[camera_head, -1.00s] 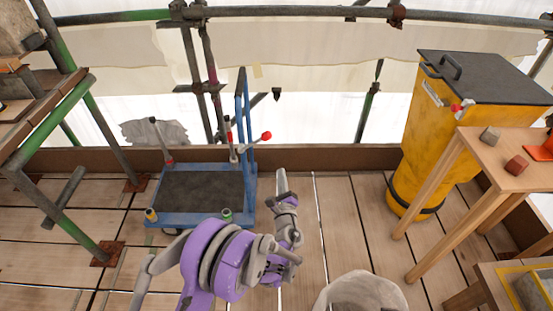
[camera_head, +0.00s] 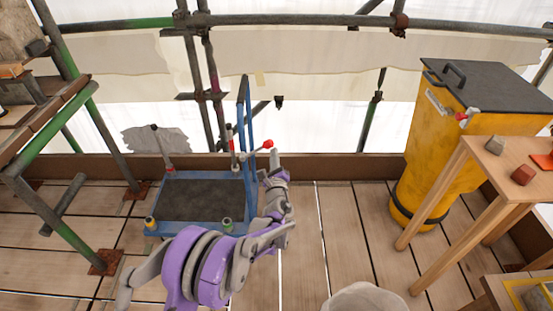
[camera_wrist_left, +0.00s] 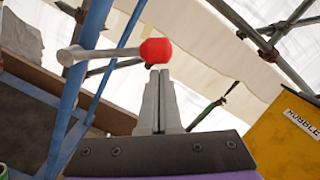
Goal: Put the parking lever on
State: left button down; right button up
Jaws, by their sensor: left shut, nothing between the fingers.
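A blue cart (camera_head: 244,185) with a dark grey deck (camera_head: 200,200) stands on the plank floor. A grey lever with a red knob (camera_head: 268,145) sticks out sideways to the right at the cart's back right post. The knob also shows in the left wrist view (camera_wrist_left: 156,51), with its grey rod (camera_wrist_left: 105,53) running left to a rounded end. My left gripper (camera_head: 272,170) is shut and empty. In the left wrist view its fingertips (camera_wrist_left: 160,75) are just below the knob in the picture; I cannot tell whether they touch it. My right gripper is not in view.
Another upright lever (camera_head: 162,148) stands at the cart's back left. Scaffold poles (camera_head: 205,85) rise behind the cart. A yellow bin (camera_head: 425,150) with a black lid and a wooden table (camera_head: 520,172) with small blocks stand right. Floor between cart and bin is clear.

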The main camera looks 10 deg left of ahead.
aim_at(270, 146)
pick_arm(q)
jog(key=shift+r, duration=0.1)
jog(key=shift+a+r+n+p, duration=0.15)
jog(key=shift+r+n+p, duration=0.2)
jog(key=shift+n, duration=0.15)
jog(key=shift+s+a+r+n+y+p, duration=0.15)
jog(key=shift+a+r+n+p, duration=0.1)
jog(key=shift+r+n+p, duration=0.2)
jog(key=shift+a+r+n+y+p, duration=0.15)
jog(key=shift+a+r+n+p, duration=0.15)
jog(key=shift+r+n, duration=0.2)
jog(key=s+a+r+n+g+p, duration=0.1)
jog(key=a+r+n+p, duration=0.4)
jog(key=a+n+p, duration=0.1)
jog(key=shift+s+a+n, duration=0.2)
jog(key=shift+a+n, duration=0.3)
jog(key=shift+n, duration=0.35)
jog(key=shift+a, duration=0.15)
